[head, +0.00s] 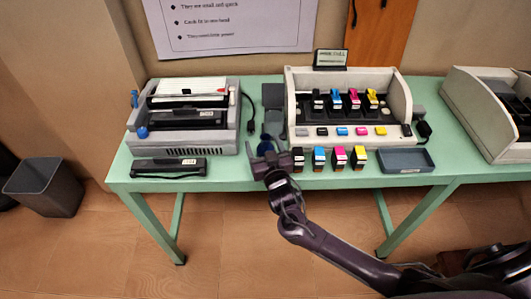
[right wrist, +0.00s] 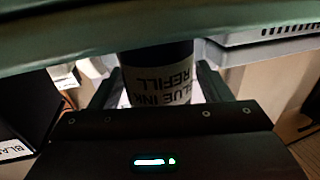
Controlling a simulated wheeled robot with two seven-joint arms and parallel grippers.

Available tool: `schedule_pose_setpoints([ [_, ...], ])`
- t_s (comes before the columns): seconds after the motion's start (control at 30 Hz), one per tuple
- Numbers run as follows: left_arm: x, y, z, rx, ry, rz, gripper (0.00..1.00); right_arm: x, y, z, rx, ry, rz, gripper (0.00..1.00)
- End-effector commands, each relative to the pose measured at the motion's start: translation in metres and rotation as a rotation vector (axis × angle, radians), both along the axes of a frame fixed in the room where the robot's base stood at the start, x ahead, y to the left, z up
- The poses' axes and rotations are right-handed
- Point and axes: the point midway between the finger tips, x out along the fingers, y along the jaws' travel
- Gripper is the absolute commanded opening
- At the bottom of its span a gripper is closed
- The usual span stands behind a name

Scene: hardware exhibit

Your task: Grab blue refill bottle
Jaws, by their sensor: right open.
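The blue refill bottle shows in the right wrist view (right wrist: 158,75) as a dark bottle with a white label reading "BLUE INK REFILL", upside down in the picture. In the head view only its dark blue top (head: 265,138) shows behind my right gripper (head: 267,158). My right gripper is open at the table's front edge, its fingers (right wrist: 158,92) on either side of the bottle. I cannot tell whether either finger touches it. The bottle's lower part is hidden by the gripper. My left gripper is not in view.
The black cartridge (head: 297,159) stands close right of the gripper, with cyan (head: 319,160), magenta (head: 339,159) and yellow (head: 358,158) ones beyond. A blue-grey tray (head: 406,160) lies further right. Left are an open printer (head: 186,112) and a black toner unit (head: 168,167).

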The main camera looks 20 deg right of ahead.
Motion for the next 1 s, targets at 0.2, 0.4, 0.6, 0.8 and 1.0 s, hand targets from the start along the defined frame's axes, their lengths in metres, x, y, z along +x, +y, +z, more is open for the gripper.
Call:
schedule_pose_setpoints([
  [0.2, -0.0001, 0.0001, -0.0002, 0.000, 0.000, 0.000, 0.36, -0.0004, 0.0001, -0.0002, 0.000, 0.000, 0.000, 0.53],
  [0.4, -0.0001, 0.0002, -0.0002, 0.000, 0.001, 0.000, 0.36, -0.0005, 0.0001, -0.0002, 0.000, 0.001, 0.000, 0.27],
  [0.6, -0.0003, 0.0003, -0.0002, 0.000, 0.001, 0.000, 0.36, -0.0004, 0.0001, 0.0003, 0.000, -0.001, 0.000, 0.20],
  [0.8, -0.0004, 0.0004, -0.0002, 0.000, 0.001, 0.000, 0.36, -0.0004, 0.0000, 0.0016, 0.001, -0.001, 0.000, 0.20],
  [1.0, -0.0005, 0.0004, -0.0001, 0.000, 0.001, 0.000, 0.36, -0.0002, 0.0002, 0.0089, 0.002, -0.002, 0.000, 0.20],
])
